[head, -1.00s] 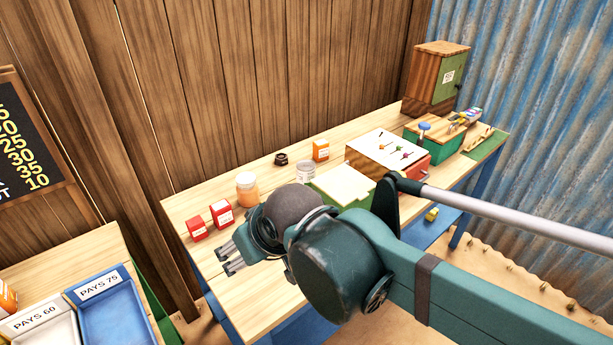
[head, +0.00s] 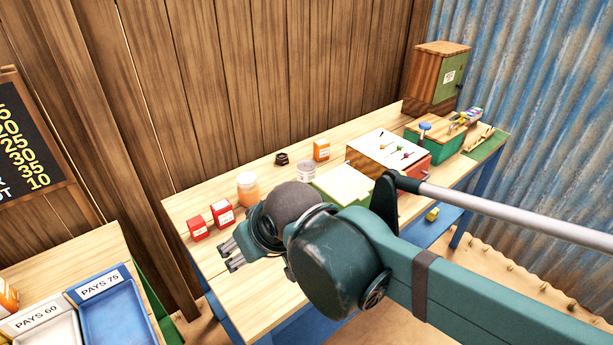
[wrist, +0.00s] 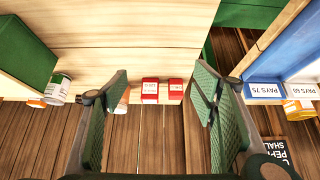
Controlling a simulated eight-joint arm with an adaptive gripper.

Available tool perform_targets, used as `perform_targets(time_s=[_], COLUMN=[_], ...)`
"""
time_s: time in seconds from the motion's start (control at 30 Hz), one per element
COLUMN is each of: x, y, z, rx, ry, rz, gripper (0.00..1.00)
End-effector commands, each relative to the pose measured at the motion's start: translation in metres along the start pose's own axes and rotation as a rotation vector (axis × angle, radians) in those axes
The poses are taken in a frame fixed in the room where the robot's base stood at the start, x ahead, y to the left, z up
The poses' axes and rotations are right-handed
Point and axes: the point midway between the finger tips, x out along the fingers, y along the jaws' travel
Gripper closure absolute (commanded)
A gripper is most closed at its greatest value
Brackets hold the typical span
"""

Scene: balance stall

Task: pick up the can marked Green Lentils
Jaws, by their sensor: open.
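A pale can (head: 306,171) stands on the wooden table beside the light board, behind my arm. Its writing is too small to read in the head view. In the wrist view a can with a white and green label (wrist: 58,88) shows at the left, beside a green-sided block; I cannot read its name. My gripper (head: 232,255) is above the table's left front part, to the left of the can and well apart from it. In the wrist view my gripper (wrist: 160,76) has its fingers spread wide, with nothing held between them.
Two red boxes (head: 222,213) and an orange jar (head: 248,189) stand left of the can. A dark ring-shaped thing (head: 281,159) and an orange box (head: 321,149) are behind. A pegged box (head: 388,155) stands right. The table's left front is clear.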

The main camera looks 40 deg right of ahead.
Motion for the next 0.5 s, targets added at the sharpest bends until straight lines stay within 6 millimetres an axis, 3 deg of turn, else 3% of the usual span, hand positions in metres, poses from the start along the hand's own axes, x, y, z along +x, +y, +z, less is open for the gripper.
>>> perform_targets(time_s=[0.5], x=[0.012], y=[0.042], z=[-0.058], rx=[0.112], ry=[-0.015], rz=[0.075], gripper=[0.42])
